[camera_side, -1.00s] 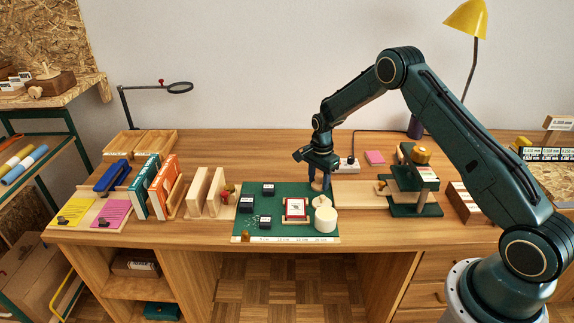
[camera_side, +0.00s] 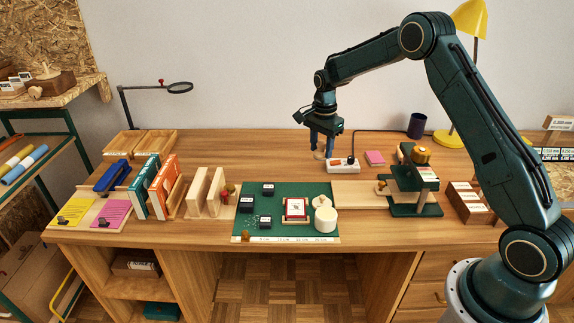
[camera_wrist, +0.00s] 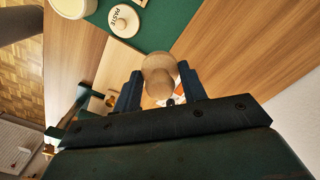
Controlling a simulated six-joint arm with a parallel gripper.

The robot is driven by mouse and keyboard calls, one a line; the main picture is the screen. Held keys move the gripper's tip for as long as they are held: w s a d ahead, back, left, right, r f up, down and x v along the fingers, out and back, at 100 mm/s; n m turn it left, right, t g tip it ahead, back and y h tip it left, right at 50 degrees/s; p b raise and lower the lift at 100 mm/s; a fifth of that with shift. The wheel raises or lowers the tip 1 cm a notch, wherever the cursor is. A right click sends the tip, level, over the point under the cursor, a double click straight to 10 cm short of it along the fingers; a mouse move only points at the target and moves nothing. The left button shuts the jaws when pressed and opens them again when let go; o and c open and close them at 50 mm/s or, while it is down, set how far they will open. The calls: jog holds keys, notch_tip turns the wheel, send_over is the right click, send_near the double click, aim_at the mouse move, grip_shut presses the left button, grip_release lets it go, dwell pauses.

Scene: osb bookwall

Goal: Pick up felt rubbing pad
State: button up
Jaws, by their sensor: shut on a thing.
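The pad's underside is hidden.
The green cutting mat (camera_side: 280,190) holds several dark blocks, a red-framed card (camera_side: 296,208) and a cream paste pot (camera_side: 326,221) with its lid beside it. A green press (camera_side: 415,190) stands to the right. Bare desk lies behind the mat.

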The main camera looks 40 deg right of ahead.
aim_at(320, 143)
notch_tip(320, 143, up, 8)
jog(key=shift+f, duration=0.15)
dwell(0.6)
jog(key=shift+o, duration=1.2)
jog(key=shift+c, duration=0.7)
jog(key=shift+a+f+n, duration=0.3)
jog(key=shift+a+f, duration=0.1)
jog(key=s+a+f+n, duration=0.3)
jog(key=a+f+n, duration=0.5)
jog(key=a+f, duration=0.1)
jog(key=shift+s+a+f, duration=0.15)
jog(key=shift+s+a, duration=0.25)
jog(key=shift+a, duration=0.5)
jog(key=shift+f, duration=0.1)
